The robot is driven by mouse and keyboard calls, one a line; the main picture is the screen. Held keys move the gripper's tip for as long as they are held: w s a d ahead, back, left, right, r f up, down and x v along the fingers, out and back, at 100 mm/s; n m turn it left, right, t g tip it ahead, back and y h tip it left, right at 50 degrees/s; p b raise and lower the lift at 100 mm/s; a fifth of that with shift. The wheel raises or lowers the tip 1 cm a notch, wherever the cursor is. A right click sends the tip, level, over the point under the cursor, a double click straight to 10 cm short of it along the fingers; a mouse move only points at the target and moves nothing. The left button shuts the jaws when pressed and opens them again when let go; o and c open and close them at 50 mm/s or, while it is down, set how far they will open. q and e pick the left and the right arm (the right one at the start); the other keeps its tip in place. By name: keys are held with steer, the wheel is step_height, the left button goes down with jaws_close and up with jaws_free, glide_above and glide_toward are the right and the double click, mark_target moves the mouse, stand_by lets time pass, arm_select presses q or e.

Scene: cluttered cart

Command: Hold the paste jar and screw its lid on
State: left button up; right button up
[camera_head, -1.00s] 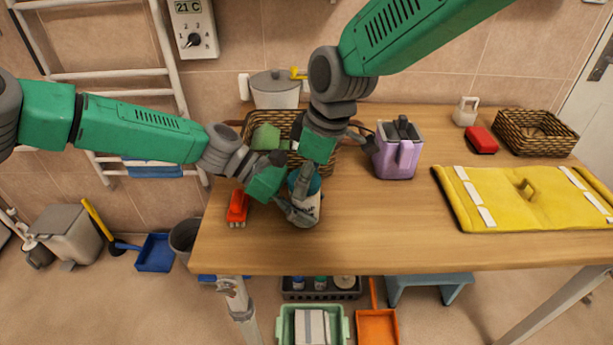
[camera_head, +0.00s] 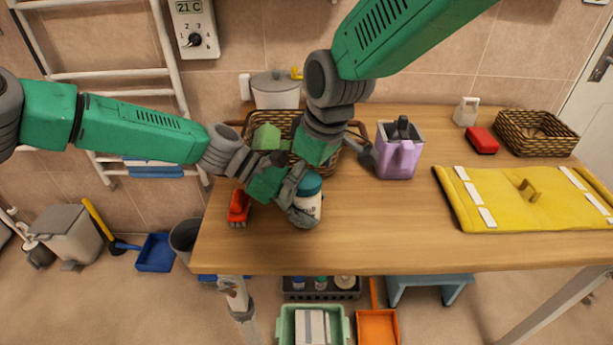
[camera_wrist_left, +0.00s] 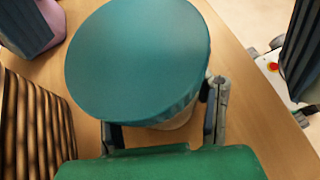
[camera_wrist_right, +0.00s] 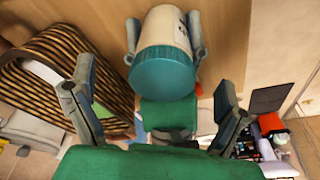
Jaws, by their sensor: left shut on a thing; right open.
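The white paste jar (camera_head: 310,207) stands upright near the table's front left, with its teal lid (camera_head: 309,184) sitting on top. I cannot tell how tight the lid is. My left gripper (camera_head: 303,216) is shut on the jar's body. The left wrist view shows the lid (camera_wrist_left: 138,60) from above, hiding most of the jar. The right wrist view shows the jar (camera_wrist_right: 162,27) between the left fingers. My right gripper (camera_wrist_right: 156,85) is open, its fingers spread apart on both sides of the lid in that view and not touching it.
A wicker basket (camera_head: 250,130) with a green item is behind the jar. A red object (camera_head: 238,208) lies left of it. A purple container (camera_head: 398,158) stands to the right. A yellow mat (camera_head: 530,205) covers the right side. The middle front of the table is bare.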

stand_by(0.4)
steer(key=shift+r, duration=2.5)
arm_select(q)
steer(key=o, duration=2)
steer(key=shift+a+r, duration=0.1)
steer(key=shift+p+v, duration=0.75)
steer(key=shift+v, duration=0.25)
arm_select(e)
steer(key=shift+r, duration=0.7)
arm_select(q)
steer(key=shift+p+v, duration=1.35)
steer(key=shift+v, duration=1.3)
arm_select(e)
steer(key=shift+r, duration=1.35)
